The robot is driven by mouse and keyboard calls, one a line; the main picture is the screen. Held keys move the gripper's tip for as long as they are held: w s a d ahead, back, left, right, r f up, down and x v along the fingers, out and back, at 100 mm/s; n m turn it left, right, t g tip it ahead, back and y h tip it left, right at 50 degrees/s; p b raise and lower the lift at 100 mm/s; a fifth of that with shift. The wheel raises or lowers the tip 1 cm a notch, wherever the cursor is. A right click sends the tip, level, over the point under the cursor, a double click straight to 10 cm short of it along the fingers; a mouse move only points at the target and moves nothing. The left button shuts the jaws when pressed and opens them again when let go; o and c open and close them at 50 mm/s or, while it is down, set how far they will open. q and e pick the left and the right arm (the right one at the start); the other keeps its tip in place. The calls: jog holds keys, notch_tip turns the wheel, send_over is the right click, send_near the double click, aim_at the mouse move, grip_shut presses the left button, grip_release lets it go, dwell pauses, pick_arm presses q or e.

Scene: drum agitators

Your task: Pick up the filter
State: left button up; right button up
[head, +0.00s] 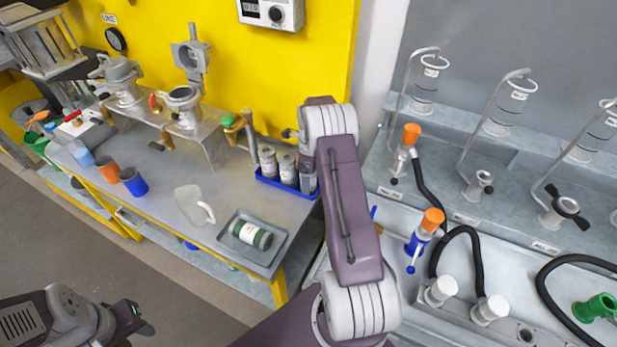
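No part is clearly marked as the filter. A dark green cylinder with a white label (252,235) lies on its side in a grey tray (268,263) at the bench's front right corner; it may be the filter. Several grey labelled canisters (287,168) stand in a blue tray (264,181) behind it, partly beside my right arm. My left gripper (138,320) is at the lower left, over the floor and away from the bench; its finger gap is not clear. My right arm reaches up past the bench's right end, and its fingers are hidden behind the wrist.
A clear jug (193,205) stands left of the grey tray. Blue and orange cups (133,182) stand along the front edge. A metal stand (206,138) with valve fittings is at the back. A sink unit (475,222) with hoses and taps lies right.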

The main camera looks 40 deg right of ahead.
jog(key=c, duration=1.5)
jog(key=shift+r, duration=0.55)
jog(key=s+a+r+b, duration=0.1)
jog(key=s+a+r, duration=0.1)
jog(key=s+r, duration=0.8)
jog(key=shift+s, duration=0.75)
